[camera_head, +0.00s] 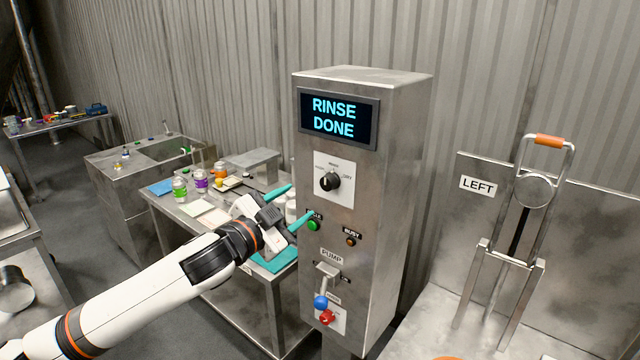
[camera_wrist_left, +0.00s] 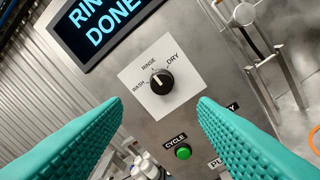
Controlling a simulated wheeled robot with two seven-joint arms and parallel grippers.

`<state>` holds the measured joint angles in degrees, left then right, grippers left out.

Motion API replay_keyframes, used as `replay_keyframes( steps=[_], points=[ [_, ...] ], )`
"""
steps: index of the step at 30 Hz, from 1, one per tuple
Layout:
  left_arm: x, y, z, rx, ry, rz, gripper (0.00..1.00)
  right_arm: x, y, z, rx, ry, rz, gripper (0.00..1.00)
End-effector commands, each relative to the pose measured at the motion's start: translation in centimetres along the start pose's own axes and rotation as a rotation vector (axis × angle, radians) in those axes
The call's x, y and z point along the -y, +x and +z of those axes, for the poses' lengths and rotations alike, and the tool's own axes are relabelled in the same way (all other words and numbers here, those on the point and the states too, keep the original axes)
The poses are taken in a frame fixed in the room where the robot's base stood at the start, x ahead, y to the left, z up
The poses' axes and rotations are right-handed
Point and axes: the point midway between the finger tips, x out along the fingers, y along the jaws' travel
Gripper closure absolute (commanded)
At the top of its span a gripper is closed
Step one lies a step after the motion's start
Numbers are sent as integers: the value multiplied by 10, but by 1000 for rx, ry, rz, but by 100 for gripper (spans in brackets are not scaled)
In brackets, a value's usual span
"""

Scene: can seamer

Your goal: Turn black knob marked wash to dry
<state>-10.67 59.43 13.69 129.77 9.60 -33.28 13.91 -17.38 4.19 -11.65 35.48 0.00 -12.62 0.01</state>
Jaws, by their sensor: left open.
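The black knob (camera_head: 330,182) sits on a white plate on the front of the steel control cabinet (camera_head: 375,200). In the left wrist view the knob (camera_wrist_left: 162,82) is ringed by the labels WASH, RINSE and DRY, with DRY at the upper right. Its white pointer mark appears to face RINSE. My left gripper (camera_head: 300,202) is open, with teal fingers apart and nothing between them. It is in front of the cabinet, lower left of the knob. In the wrist view the knob shows between and beyond the fingertips, apart from both. My right gripper is not in view.
The cabinet's screen (camera_head: 338,118) reads RINSE DONE. Below the knob are a green button (camera_head: 313,225), an orange BUSY lamp (camera_head: 351,241), a blue-tipped PUMP lever (camera_head: 321,301) and a red knob (camera_head: 327,317). A steel table (camera_head: 240,300) with jars stands at the left.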

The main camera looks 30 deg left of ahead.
Motion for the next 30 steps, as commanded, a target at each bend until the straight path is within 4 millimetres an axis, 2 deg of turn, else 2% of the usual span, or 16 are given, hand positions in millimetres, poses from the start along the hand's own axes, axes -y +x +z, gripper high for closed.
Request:
replay_keyframes(
  steps=[16,21,30],
  points=[
    [-3,82,2,-1,-1,3,47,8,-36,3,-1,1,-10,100],
    [-1,94,1,0,0,1,47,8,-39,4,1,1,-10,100],
    [0,96,0,-1,1,0,47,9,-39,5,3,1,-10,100]
  ],
)
